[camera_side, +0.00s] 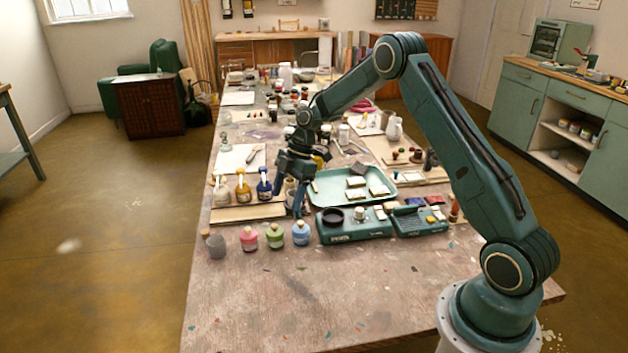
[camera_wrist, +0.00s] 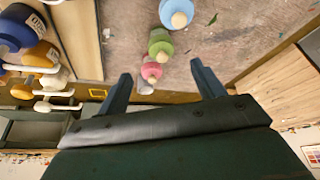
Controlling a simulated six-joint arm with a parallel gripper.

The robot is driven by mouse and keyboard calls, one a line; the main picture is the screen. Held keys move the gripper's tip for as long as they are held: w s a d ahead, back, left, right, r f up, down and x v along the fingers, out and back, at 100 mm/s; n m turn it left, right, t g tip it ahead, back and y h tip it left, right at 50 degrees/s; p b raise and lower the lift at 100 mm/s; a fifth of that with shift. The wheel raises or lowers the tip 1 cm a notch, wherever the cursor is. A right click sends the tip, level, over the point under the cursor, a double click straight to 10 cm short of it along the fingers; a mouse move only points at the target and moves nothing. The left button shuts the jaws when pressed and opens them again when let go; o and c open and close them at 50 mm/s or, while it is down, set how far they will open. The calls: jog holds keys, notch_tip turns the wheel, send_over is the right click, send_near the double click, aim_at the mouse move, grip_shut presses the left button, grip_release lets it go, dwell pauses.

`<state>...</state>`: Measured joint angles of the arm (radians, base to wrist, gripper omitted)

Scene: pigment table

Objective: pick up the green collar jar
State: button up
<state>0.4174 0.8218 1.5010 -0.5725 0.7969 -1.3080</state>
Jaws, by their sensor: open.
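The green collar jar (camera_side: 274,237) stands upright on the near part of the table, in a row between a pink jar (camera_side: 248,239) and a blue jar (camera_side: 300,233). In the wrist view the green jar (camera_wrist: 160,43) shows its pale round top, between the blue jar (camera_wrist: 177,14) and the pink jar (camera_wrist: 151,71). My gripper (camera_side: 288,200) is open and empty, pointing down above and behind the row. In the wrist view my gripper's fingers (camera_wrist: 160,69) are spread wide, with nothing between them in contact.
A grey jar (camera_side: 215,244) ends the row at the left. Pump bottles (camera_side: 243,187) stand on a board behind it. A green device with a black dish (camera_side: 350,237) is right of the blue jar, with a green tray (camera_side: 407,178) behind. The table in front of the row is clear.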

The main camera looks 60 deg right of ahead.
aim_at(275, 236)
jog(key=x, duration=0.8)
jog(key=shift+x, duration=2.65)
jog(key=shift+s, duration=0.1)
jog(key=shift+d, duration=0.1)
jog(key=c, duration=1.1)
jog(key=shift+c, duration=0.2)
jog(key=shift+r, duration=0.15)
notch_tip(275, 236, up, 20)
